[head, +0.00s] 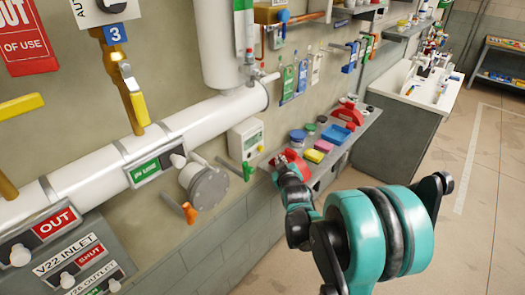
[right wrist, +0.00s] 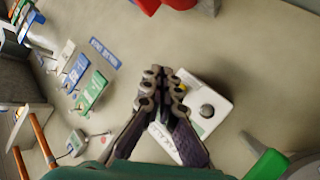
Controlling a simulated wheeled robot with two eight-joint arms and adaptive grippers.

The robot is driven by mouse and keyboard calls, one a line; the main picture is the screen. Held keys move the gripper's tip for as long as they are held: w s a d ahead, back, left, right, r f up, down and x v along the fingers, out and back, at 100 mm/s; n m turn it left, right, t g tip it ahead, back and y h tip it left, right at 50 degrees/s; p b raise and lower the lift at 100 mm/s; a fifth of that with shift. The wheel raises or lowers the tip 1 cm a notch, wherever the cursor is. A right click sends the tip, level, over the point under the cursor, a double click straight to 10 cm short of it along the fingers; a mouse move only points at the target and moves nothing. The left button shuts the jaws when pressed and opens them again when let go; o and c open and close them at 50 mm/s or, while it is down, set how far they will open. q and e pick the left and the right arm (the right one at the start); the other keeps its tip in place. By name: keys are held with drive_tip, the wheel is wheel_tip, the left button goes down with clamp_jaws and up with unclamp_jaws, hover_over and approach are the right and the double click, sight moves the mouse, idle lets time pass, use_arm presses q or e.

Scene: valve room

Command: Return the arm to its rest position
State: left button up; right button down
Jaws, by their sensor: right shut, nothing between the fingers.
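My right arm (head: 365,235), with teal and black links, reaches in from the lower right of the head view. Its right gripper (head: 281,160) is small there and seen in front of the shelf's near end, by a red object. In the right wrist view the right gripper (right wrist: 164,78) has its fingers together with nothing between them. Behind the fingers is a white box (right wrist: 215,95) with a dark round knob, partly hidden. I cannot tell whether the gripper touches anything. My left gripper is out of view.
A white pipe (head: 90,165), a yellow-handled valve (head: 136,100) and a grey flange (head: 205,188) line the wall. A sink counter (head: 405,125) stands beyond. Floor (head: 485,205) at right is clear.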

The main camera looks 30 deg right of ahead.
idle(0.4)
drive_tip(key=s+a+f+g+y+b, duration=0.2)
drive_tip(key=s+a+f+b, duration=0.3)
drive_tip(key=s+a, duration=0.5)
drive_tip(key=s+a+f+m+g+y+b, duration=0.1)
drive_tip(key=s+a+f+g+y+b, duration=0.2)
drive_tip(key=s+a+f, duration=0.3)
drive_tip(key=s+a+b, duration=0.1)
drive_tip(key=s+a, duration=0.1)
drive_tip(key=s, duration=0.3)
drive_tip(key=s+a+g, duration=0.1)
drive_tip(key=s+a, duration=0.2)
drive_tip(key=s, duration=0.2)
drive_tip(key=shift+s+a+f+g+b, duration=0.25)
drive_tip(key=shift+a+f+g+b, duration=0.05)
drive_tip(key=shift+f+b, duration=0.1)
